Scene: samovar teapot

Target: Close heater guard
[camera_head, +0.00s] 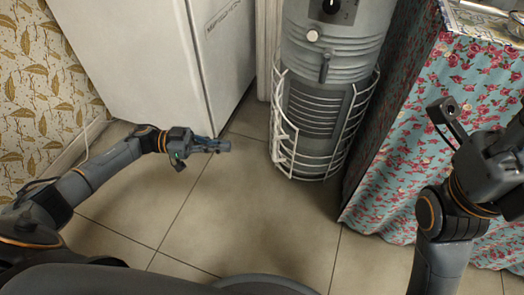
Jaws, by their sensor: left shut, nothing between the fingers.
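The heater (312,98) is a grey upright cylinder with a dark knob and a slatted vent in its front. A white wire guard (311,175) rings its lower part. Its bars are dense at the left side, where a panel seems to stand swung aside, and the vent's middle shows without upright bars across it. My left gripper (226,146) is shut and empty, left of the guard and apart from it, pointing right. My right gripper (480,122) is at the right edge, in front of the flowered cloth; part of it is cut off.
A white fridge-like cabinet (150,50) stands at the back left, by a leaf-patterned wall (35,90). A table with a flowered cloth (405,150) stands close to the heater's right. The tiled floor (250,225) in front of the heater is clear.

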